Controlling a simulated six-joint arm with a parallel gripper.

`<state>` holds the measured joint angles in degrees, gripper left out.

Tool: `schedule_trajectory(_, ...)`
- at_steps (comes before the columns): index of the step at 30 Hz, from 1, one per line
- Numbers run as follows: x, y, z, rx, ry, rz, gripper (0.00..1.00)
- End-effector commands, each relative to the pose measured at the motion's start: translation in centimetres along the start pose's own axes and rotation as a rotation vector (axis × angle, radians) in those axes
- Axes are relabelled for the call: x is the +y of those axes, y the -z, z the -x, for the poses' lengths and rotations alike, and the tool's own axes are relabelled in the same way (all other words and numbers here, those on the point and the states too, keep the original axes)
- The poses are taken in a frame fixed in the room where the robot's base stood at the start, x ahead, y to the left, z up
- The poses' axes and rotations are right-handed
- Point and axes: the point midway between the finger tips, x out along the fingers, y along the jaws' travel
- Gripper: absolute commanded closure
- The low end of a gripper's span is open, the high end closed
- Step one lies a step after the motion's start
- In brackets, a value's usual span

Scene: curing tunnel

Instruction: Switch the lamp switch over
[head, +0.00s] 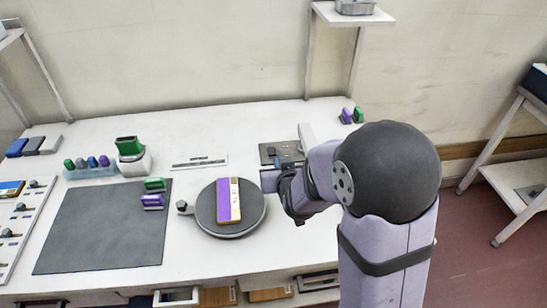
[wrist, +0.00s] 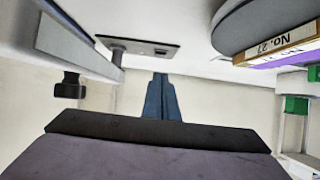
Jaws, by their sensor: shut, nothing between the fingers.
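A dark grey plate (head: 270,157) with small fittings lies on the white bench, left of a pale upright piece. The plate also shows in the wrist view (wrist: 139,44), with a small dark fitting (wrist: 161,52) on it that may be the lamp switch. Which way it is set I cannot tell. My gripper (wrist: 160,77) has its blue fingers shut and empty. In the wrist view the fingertips are close to the plate but seem apart from it. In the head view my arm hides part of this area.
A round turntable (head: 205,215) bearing a purple and cream block (head: 236,198) stands left of my gripper. A dark mat (head: 95,240) and a green-topped stand (head: 130,155) are farther left. A pale bar (wrist: 72,45) is close by in the wrist view.

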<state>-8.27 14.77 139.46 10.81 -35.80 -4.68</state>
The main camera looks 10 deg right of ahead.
Motion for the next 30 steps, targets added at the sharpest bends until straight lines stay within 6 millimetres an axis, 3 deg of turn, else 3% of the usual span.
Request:
schedule_trajectory(9,-0.1,1.9,-1.0,0.13,-0.015,0.003,1.0)
schedule_trajectory(23,-0.1,2.0,-1.1,0.135,-0.016,0.004,1.0)
schedule_trajectory(30,-0.1,2.3,-2.5,0.133,-0.017,0.003,1.0)
